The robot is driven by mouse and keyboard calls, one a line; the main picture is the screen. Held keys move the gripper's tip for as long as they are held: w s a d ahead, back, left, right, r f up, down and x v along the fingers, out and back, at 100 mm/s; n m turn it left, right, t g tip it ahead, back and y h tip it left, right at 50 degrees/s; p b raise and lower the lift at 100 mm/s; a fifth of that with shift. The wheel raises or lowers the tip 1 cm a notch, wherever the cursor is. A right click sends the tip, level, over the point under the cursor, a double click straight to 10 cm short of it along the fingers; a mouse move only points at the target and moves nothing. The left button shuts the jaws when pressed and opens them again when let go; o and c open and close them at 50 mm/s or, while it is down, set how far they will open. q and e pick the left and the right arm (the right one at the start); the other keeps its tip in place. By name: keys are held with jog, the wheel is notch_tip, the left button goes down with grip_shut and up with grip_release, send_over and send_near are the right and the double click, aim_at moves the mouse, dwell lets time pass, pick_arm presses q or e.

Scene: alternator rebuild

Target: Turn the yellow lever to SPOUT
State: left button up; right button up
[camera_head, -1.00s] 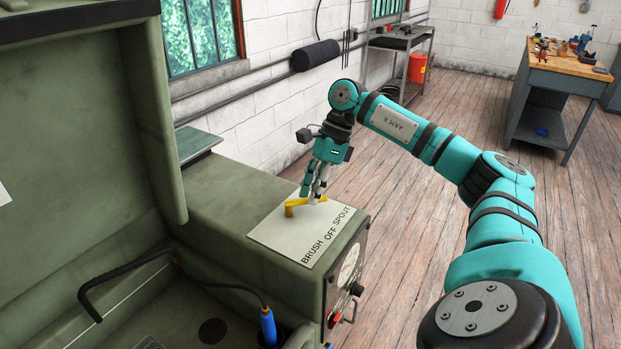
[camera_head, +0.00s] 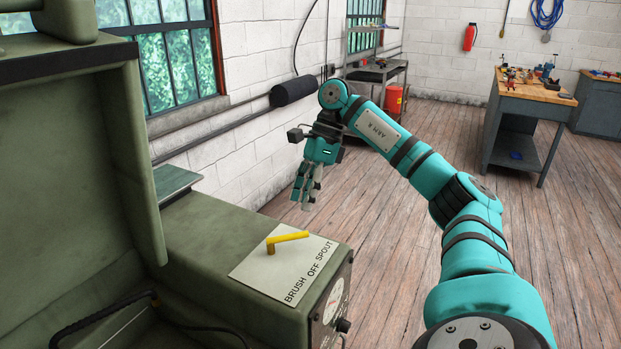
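The yellow lever (camera_head: 288,238) stands on a white label plate (camera_head: 262,268) on top of the green cabinet. The plate reads BRUSH, OFF and SPOUT along its right edge. The lever's arm points right and slightly up in the picture, toward the SPOUT end of the lettering. My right gripper (camera_head: 304,204) hangs fingers-down above and beyond the lever, apart from it, holding nothing that I can see. Its fingers are close together at this angle, so their opening is unclear. My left gripper is out of view.
The green cabinet's raised lid (camera_head: 75,170) fills the left side. A gauge (camera_head: 333,300) and a black knob (camera_head: 343,325) are on the cabinet's front. A workbench (camera_head: 535,92) and a shelf cart (camera_head: 376,74) stand far off. The wooden floor between is open.

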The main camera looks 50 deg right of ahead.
jog(key=shift+v, duration=2.25)
